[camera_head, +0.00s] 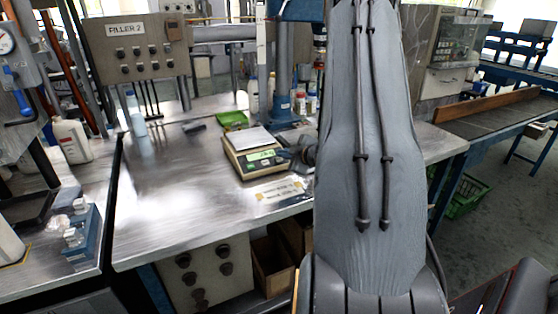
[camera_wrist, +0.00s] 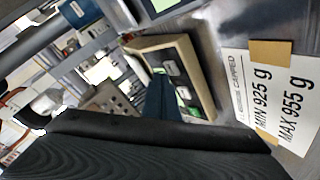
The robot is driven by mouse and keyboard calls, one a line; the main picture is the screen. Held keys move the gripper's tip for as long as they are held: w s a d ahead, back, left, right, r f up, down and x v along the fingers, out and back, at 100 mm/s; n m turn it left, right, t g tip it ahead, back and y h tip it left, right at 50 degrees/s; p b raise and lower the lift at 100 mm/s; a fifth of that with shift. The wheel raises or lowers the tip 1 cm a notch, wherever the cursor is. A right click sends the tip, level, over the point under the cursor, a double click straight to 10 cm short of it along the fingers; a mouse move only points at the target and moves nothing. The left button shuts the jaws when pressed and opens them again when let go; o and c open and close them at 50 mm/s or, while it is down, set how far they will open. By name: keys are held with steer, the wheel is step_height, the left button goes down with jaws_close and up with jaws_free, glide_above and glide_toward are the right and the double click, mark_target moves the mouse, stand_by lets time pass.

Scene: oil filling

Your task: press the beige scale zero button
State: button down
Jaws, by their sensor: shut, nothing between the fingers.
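The beige scale (camera_head: 250,168) stands on the metal bench in the head view, with a pale plate on top and a lit green display (camera_head: 262,156) on its front. In the wrist view the scale (camera_wrist: 200,62) is tilted in the picture, and small dark buttons (camera_wrist: 174,68) show on its front panel. I cannot tell which is the zero button. My gripper (camera_wrist: 160,92) is shut and empty, its bluish fingertips in front of the scale's panel and hiding part of it. Contact cannot be told. In the head view my gripper shows dark at the scale's right, largely behind my arm.
A label card (camera_head: 279,189) lies before the scale; its large print shows in the wrist view (camera_wrist: 280,85). A green tray (camera_head: 232,118) and several bottles (camera_head: 306,103) stand behind. The FILLER 2 panel (camera_head: 137,48) stands at back left.

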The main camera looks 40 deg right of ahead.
steer(key=shift+f, duration=0.25)
steer(key=shift+w+f+b, duration=0.2)
steer(key=shift+f+b, duration=0.1)
steer(key=shift+f, duration=0.05)
stand_by(0.6)
stand_by(0.4)
steer(key=shift+s+r+p, duration=0.3)
steer(key=shift+r+p, duration=0.3)
steer(key=shift+r, duration=0.15)
steer(key=shift+r, duration=0.15)
steer(key=r+p, duration=0.1)
steer(key=s+r+p, duration=0.1)
steer(key=r, duration=0.1)
steer(key=r+p, duration=0.1)
steer(key=shift+s+a+r+p, duration=0.2)
steer(key=shift+s+a+p, duration=0.05)
steer(key=shift+s+p, duration=0.1)
stand_by(0.5)
